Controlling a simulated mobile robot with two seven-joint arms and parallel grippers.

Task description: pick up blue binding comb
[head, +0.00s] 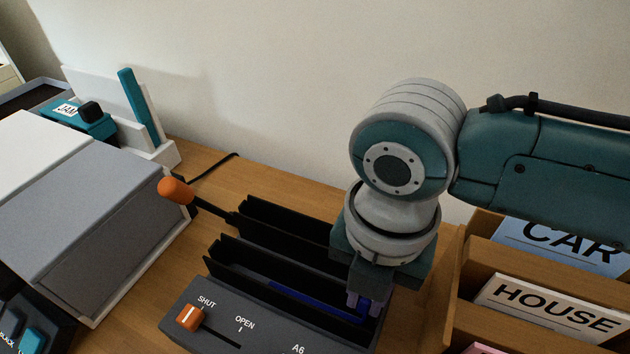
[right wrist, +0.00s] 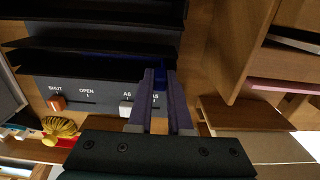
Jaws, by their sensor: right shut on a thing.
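The blue binding comb (head: 300,298) lies lengthwise in the front slot of the black binding machine (head: 225,335), partly hidden by the slot's walls. My right gripper (head: 362,303) points down over the right end of this slot, shut on the comb's end. In the right wrist view the two fingers of the gripper (right wrist: 158,95) stand on either side of the blue comb (right wrist: 158,78). The rest of the comb is mostly in shadow or hidden there.
The machine has an orange-tipped lever (head: 176,191) and an orange slider (head: 190,317) at SHUT. A wooden card rack (head: 470,262) with CAR and HOUSE cards stands close at right. A grey-and-white box (head: 85,220) is at left. A wall is behind.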

